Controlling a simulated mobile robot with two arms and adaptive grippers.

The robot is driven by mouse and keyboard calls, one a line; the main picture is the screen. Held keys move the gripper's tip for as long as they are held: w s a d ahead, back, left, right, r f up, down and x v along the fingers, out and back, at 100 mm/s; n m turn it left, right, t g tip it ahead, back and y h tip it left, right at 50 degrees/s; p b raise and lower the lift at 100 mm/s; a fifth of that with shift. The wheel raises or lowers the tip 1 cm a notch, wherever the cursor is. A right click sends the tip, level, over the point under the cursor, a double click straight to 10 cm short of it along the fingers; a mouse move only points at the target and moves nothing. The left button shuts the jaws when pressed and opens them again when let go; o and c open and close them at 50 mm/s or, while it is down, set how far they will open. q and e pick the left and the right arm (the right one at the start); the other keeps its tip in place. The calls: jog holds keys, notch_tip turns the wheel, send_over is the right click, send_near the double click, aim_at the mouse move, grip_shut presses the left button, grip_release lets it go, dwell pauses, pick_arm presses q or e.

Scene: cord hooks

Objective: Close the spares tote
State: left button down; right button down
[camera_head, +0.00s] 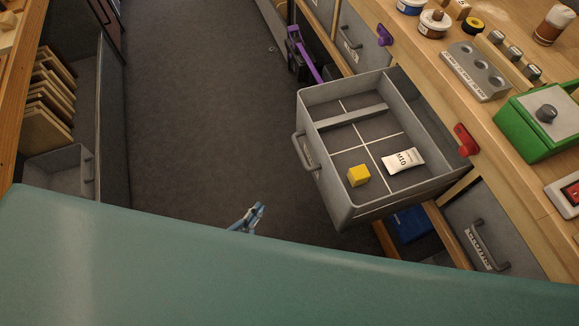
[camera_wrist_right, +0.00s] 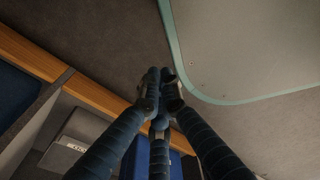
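A grey tote-like drawer (camera_head: 343,208) is pulled out from the workbench on the right in the head view. Its open top shows light divider lines, a grey crossbar, a yellow cube (camera_head: 358,175) and a white packet marked M10 (camera_head: 403,161). Its handle (camera_head: 303,152) faces left; I cannot read the label there.
A closed labelled drawer (camera_head: 487,236) is in the bench at lower right. A red clip (camera_head: 466,139) and a purple one (camera_head: 384,35) sit on the bench edge. The bench top holds a green box (camera_head: 540,120). Floor (camera_head: 210,110) left of the drawer is clear.

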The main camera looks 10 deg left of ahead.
pick_arm(q)
notch_tip(320, 180, up, 9)
jog(key=w+n+t, duration=0.2)
jog(key=n, duration=0.1)
jog(key=w+d+f, duration=0.2)
jog(key=w+d, duration=0.4)
jog(key=w, duration=0.5)
jog(key=shift+d+n+t+p, duration=0.3)
jog(key=shift+p, duration=0.05)
pick_arm(e)
jog(key=shift+a, duration=0.1)
pick_arm(q)
jog(key=shift+w, duration=0.1)
